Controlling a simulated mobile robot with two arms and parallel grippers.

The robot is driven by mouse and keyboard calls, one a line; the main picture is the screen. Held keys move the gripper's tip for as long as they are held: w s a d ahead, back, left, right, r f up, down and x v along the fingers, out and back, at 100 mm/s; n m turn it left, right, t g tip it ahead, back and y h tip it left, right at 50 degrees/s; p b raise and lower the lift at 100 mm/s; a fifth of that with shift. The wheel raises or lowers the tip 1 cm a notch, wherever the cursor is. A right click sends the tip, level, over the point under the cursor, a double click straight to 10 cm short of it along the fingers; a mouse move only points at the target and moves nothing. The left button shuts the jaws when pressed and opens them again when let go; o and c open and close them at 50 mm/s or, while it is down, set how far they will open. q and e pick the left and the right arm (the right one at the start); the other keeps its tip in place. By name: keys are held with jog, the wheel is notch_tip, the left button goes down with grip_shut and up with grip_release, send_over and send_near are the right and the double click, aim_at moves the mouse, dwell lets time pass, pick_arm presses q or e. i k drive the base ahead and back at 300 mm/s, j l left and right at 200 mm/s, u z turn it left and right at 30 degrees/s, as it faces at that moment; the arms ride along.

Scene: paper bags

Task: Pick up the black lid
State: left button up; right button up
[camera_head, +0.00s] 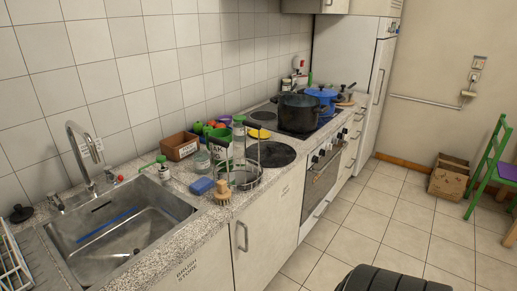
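A flat round black disc that looks like a black lid (280,154) lies on the counter between the sink and the stove. A wire rack with a dark handle stands in front of its left side and hides part of it. A large black pot (298,114) stands on the stove, its dark top possibly another lid. A small black knobbed piece (20,213) lies on the counter left of the sink. Neither of my grippers is in view.
The wire rack (245,182), a blue sponge (201,186) and a brush (222,190) sit near the counter's front edge. A blue pot (322,95) stands behind the black pot. The sink (150,238) is left. The tiled floor right of the cabinets is mostly clear.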

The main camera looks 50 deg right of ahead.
aim_at(273, 154)
jog(key=l+z, duration=0.1)
jog(key=z, duration=1.6)
